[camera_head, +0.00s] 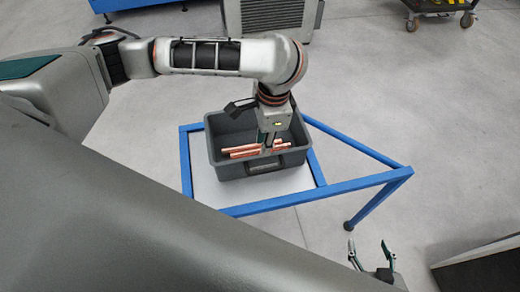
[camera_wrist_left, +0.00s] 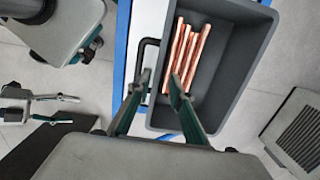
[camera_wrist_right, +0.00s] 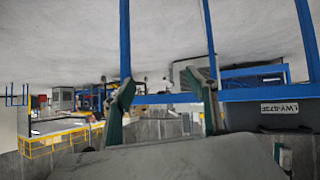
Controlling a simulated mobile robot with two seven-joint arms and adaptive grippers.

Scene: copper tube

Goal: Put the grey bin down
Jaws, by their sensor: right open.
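The grey bin (camera_head: 224,165) is over the white top of the blue-framed table (camera_head: 215,196). Whether its base touches the top I cannot tell. It also shows in the left wrist view (camera_wrist_left: 232,100), with several copper tubes (camera_wrist_left: 187,55) inside. My left gripper (camera_head: 268,150) points down at the bin's near wall, by the black handle (camera_wrist_left: 145,62). Its fingers (camera_wrist_left: 155,80) straddle the rim, with a gap between the tips. Whether they clamp it is unclear. My right gripper (camera_head: 368,244) is open and empty, low at the right, apart from the table.
The blue table frame (camera_head: 362,183) reaches right of the bin, with an open section there. A grey cabinet (camera_head: 268,15) stands behind and a wheeled cart (camera_head: 436,8) at the far right. Open floor (camera_head: 430,110) lies right of the table. A dark box (camera_head: 485,265) is at lower right.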

